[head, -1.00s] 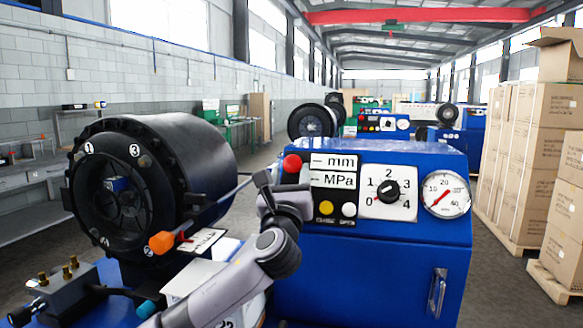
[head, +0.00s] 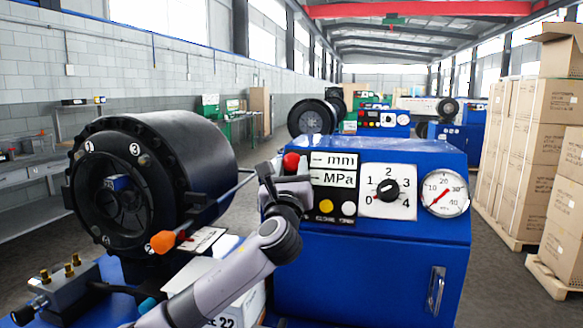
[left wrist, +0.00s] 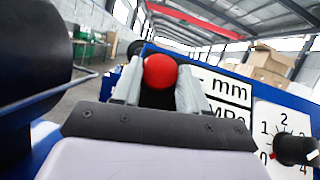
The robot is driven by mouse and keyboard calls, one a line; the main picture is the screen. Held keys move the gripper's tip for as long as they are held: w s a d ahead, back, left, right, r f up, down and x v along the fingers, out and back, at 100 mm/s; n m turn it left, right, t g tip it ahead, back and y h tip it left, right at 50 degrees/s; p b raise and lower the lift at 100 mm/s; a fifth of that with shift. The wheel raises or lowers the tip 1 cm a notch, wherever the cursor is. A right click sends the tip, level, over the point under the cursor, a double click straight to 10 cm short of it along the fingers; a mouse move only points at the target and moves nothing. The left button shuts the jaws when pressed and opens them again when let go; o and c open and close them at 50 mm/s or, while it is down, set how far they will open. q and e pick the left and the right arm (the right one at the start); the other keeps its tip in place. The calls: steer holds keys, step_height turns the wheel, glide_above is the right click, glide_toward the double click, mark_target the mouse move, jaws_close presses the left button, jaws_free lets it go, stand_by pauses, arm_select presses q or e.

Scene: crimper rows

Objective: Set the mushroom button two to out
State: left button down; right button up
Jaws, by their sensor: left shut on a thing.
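The red mushroom button (head: 291,162) is at the upper left of the blue control box's panel. It also shows in the left wrist view (left wrist: 160,71), between the two grey fingers. My left gripper (head: 283,172) is at the button, and its fingers (left wrist: 160,88) are shut on it from either side. The gripper and wrist hide the panel just below the button. I cannot tell from the frames how far the button stands out. My right gripper is not in view.
Beside the button are the mm/MPa display (head: 334,170), a rotary selector (head: 388,190), a gauge (head: 444,193) and a yellow button (head: 326,207). The black crimper head (head: 190,165) and an orange-tipped lever (head: 162,241) stand left of my arm. Stacked cartons (head: 535,150) stand at right.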

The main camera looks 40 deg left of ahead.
arm_select(q)
steer(key=shift+s+d+r, duration=0.15)
steer(key=shift+s+r, duration=0.05)
steer(key=shift+r, duration=0.15)
steer(key=shift+s, duration=0.1)
steer(key=shift+f, duration=0.15)
steer(key=c, duration=0.9)
jaws_free()
steer(key=shift+c, duration=0.2)
steer(key=shift+o, duration=0.5)
steer(key=shift+s+d, duration=0.1)
